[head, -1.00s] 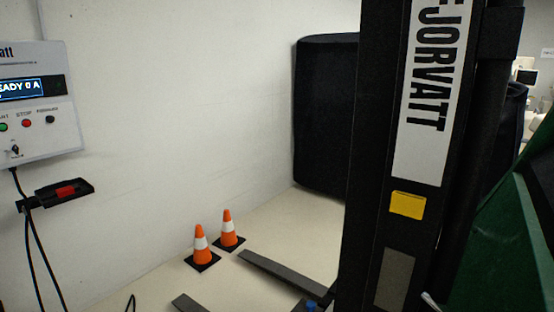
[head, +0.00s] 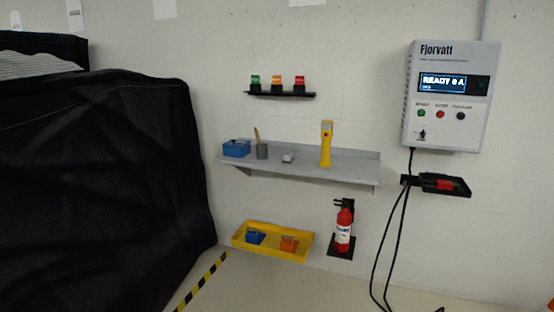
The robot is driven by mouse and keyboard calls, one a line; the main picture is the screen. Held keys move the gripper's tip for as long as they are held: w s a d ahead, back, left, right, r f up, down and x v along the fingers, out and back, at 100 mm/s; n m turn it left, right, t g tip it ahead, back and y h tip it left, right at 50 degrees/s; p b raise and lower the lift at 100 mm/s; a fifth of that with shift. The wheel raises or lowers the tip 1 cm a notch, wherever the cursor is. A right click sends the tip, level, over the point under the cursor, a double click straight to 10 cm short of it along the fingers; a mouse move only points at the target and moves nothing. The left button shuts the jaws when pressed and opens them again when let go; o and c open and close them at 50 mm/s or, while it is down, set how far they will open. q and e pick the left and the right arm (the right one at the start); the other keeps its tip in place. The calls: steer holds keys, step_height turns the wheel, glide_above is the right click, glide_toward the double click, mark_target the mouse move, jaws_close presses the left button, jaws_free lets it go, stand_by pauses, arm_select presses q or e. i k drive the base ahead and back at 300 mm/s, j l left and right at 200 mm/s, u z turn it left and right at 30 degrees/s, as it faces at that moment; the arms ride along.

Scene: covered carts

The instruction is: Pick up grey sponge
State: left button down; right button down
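A small light grey block (head: 288,158) lies on the grey wall shelf (head: 345,172), near its middle. It may be the grey sponge, but it is too small in the picture to be sure. It sits between a grey cup with a brown stick in it (head: 262,152) and an upright yellow handheld device (head: 326,145). A blue box (head: 236,148) stands at the shelf's left end. Neither of my grippers shows in the head view.
A black covered cart (head: 100,180) fills the left. Below the shelf are a yellow tray (head: 272,254) and a red fire extinguisher (head: 344,228). A control box (head: 450,135) with hanging cables is at right. A small shelf (head: 280,95) with coloured items is above.

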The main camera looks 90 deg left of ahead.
mark_target(289, 158)
steer(key=u, duration=2.7)
steer(key=z, duration=1.55)
steer(key=u, duration=1.55)
steer(key=i+l, duration=0.5)
steer(key=i, duration=0.15)
steer(key=i+l, duration=0.45)
steer(key=i, duration=0.15)
